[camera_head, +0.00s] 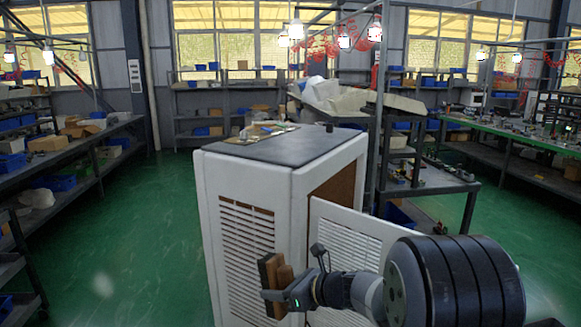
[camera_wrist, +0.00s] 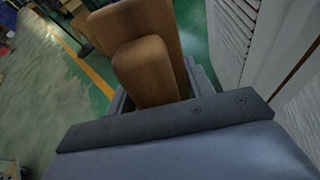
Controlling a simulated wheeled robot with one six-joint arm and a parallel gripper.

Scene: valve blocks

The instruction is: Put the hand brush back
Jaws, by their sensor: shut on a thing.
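The hand brush (camera_head: 271,272) has a brown wooden body with a dark strip along its left side. My gripper (camera_head: 281,291) is shut on it and holds it in the air in front of the white cabinet. In the wrist view the wooden brush (camera_wrist: 148,68) fills the space beyond my gripper (camera_wrist: 160,95). The fingertips are mostly hidden there by the wood and the gripper body. Where the brush belongs cannot be told from these views.
The white louvred cabinet (camera_head: 243,180) has a dark top (camera_head: 290,146) with small items at its back. Its door (camera_head: 350,240) stands open on the right, close to my arm. Shelves (camera_head: 75,150) line the left, and a dark cart (camera_head: 425,180) stands behind right. Green floor is free at left.

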